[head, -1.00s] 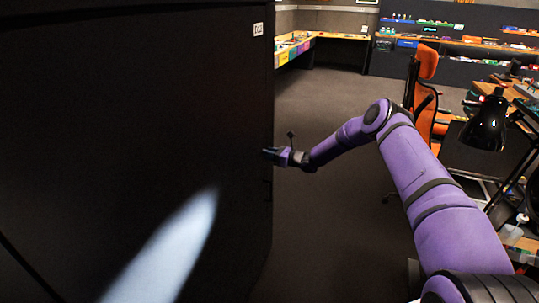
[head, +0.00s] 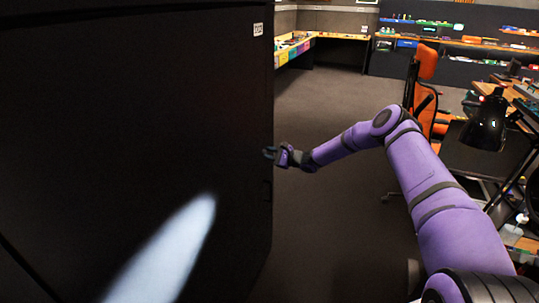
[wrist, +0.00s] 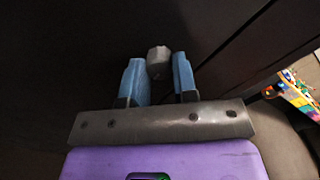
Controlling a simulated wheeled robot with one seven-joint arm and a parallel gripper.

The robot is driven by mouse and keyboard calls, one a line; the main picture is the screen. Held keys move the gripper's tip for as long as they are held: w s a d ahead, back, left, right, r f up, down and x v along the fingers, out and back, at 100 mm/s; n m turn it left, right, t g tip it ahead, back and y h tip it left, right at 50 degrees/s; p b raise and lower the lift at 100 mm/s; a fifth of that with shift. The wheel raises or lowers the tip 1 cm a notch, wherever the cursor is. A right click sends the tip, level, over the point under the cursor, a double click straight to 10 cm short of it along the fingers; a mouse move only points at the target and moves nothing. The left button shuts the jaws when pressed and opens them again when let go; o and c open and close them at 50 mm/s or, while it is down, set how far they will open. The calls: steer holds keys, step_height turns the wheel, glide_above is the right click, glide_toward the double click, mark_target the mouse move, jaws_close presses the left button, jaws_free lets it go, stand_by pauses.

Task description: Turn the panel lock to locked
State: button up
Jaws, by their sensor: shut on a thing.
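The panel lock shows in the wrist view as a small grey knob (wrist: 158,54) on a dark panel. My gripper (wrist: 157,64) has its two blue fingers on either side of the knob and is shut on it. In the head view my gripper (head: 269,153) is at the right edge of the large black panel (head: 120,130). The lock itself is too dark and small to make out there. I cannot read a lock marking in either view.
A dark seam (wrist: 228,62) runs diagonally right of the lock. An orange chair (head: 427,62) and a black desk lamp (head: 486,122) stand to the right of my arm. Open floor (head: 330,110) lies beyond my gripper. Benches line the back wall.

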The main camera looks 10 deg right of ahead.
steer(key=shift+n, duration=0.5)
steer(key=o, duration=0.9)
steer(key=shift+d, duration=0.1)
steer(key=v, duration=1)
steer(key=shift+s+d, duration=0.25)
